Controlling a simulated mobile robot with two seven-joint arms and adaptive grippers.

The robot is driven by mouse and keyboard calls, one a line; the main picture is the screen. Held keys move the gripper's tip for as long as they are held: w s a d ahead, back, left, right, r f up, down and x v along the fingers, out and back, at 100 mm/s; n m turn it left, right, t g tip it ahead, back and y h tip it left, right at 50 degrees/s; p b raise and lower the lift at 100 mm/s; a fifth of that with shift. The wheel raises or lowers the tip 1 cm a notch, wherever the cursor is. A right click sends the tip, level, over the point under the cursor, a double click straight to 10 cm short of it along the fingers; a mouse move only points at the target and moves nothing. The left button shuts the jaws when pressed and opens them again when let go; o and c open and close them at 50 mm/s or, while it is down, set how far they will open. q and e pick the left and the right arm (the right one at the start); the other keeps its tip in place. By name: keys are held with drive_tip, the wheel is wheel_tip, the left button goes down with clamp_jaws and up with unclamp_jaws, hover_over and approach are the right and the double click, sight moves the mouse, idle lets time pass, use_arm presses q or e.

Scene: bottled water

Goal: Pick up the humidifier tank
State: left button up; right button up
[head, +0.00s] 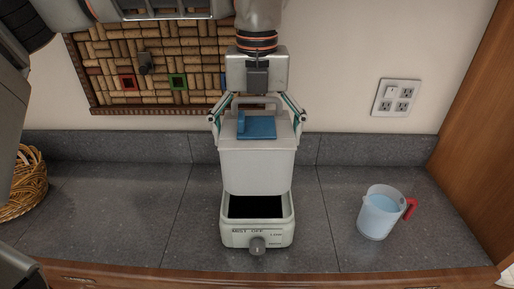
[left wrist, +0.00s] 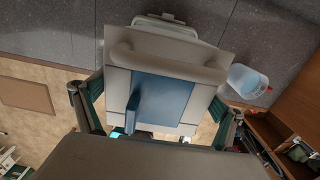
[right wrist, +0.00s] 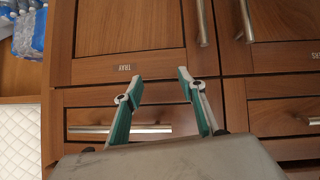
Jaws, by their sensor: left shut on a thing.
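The humidifier tank (head: 257,172) is a pale grey-white box with a handle and a blue cap on top. My left gripper (head: 258,128) comes down from above and is shut on it, one finger on each side. The tank hangs upright just above the white humidifier base (head: 258,239), whose dark open top shows below it. The base has a front knob and stands on the counter. In the left wrist view the tank's top (left wrist: 165,62) fills the middle between the fingers. My right gripper (right wrist: 160,88) is open and empty, facing wooden cabinet fronts.
A clear jug of water with a red handle (head: 380,213) stands on the grey counter (head: 335,190) to the right. A wicker basket (head: 22,185) is at the left edge. A cork board (head: 150,70) and an outlet (head: 397,97) are on the wall behind.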

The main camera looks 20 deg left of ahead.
use_arm(q)
drive_tip(key=shift+r, duration=1.2)
